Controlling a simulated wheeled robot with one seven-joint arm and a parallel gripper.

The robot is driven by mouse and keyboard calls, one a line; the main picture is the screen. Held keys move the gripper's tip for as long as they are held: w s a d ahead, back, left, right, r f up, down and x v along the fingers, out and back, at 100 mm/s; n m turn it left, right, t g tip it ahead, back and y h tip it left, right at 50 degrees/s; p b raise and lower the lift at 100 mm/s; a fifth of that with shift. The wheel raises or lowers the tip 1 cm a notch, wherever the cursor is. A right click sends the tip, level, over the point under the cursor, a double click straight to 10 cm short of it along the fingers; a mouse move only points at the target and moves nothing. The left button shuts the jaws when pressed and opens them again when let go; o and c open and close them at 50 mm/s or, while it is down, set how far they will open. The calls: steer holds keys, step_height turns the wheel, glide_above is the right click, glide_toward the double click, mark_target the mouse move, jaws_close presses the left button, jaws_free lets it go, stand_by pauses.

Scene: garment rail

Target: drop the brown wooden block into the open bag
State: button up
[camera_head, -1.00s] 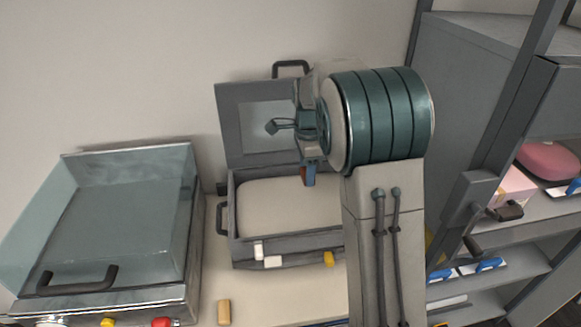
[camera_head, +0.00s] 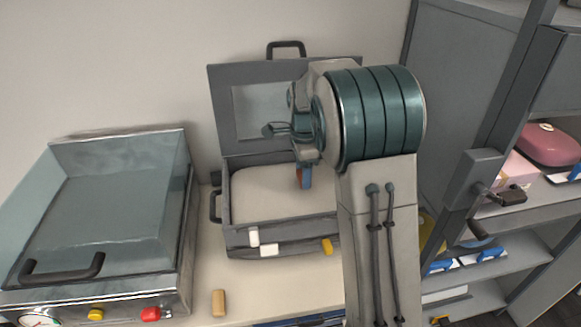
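The open bag (camera_head: 235,241) is a grey case on the counter, its lid (camera_head: 221,110) raised against the wall and its light lining in view. Most of the block and the other finger are hidden. My arm also hides the bag's right end.
A grill-like appliance with a glassy lid (camera_head: 100,215) stands at the left. A tan block (camera_head: 219,303) lies on the counter in front of the bag. A grey shelf unit (camera_head: 440,130) with boxes stands close on the right.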

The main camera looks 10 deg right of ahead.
steer(key=o, duration=0.4)
steer(key=shift+o, duration=0.2)
step_height(320, 180, up, 14)
steer(key=shift+b, duration=0.3)
steer(key=shift+f, duration=0.1)
steer(key=s+f+n+t, duration=0.1)
steer(key=s+f+n, duration=0.2)
steer(key=s+n, duration=0.3)
steer(key=s+f+n+t, duration=0.1)
steer(key=s+f+n, duration=0.2)
steer(key=s, duration=0.9)
steer(key=s+f+n+t, duration=0.1)
steer(key=s+f+n, duration=0.2)
steer(key=s+n, duration=0.6)
steer(key=shift+s+f, duration=0.25)
steer(key=shift+s, duration=0.3)
